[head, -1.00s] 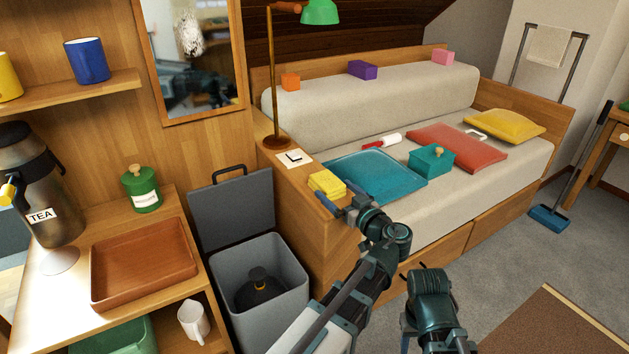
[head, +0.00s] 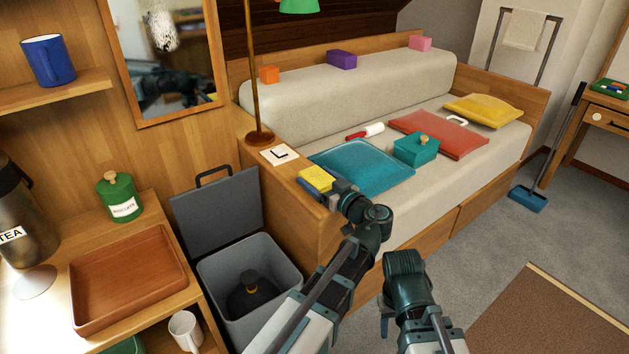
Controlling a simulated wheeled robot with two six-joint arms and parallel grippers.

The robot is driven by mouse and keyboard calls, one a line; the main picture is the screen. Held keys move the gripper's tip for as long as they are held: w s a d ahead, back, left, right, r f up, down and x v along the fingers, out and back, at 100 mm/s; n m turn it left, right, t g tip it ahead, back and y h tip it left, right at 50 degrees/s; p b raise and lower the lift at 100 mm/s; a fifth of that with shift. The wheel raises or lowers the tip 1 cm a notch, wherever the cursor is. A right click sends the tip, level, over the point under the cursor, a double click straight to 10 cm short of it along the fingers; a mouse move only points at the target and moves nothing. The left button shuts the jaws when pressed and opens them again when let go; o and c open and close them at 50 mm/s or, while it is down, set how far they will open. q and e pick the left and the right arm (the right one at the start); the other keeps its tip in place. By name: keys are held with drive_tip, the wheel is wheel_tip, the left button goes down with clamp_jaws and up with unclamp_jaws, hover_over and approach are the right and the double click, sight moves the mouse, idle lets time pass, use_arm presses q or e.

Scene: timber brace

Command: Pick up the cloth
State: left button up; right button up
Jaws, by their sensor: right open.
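The yellow folded cloth (head: 317,178) lies at the wooden end ledge of the daybed, beside the white switch plate.
A brass lamp (head: 254,90) and the switch plate (head: 279,155) stand close behind the cloth. A teal cushion (head: 358,168) lies right of it. An open grey bin (head: 281,258) is below left. A brown tray (head: 128,279) rests on the side counter.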

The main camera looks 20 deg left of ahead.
use_arm(q)
drive_tip(key=c, duration=0.9)
drive_tip(key=shift+r, duration=0.1)
use_arm(e)
drive_tip(key=shift+r, duration=0.1)
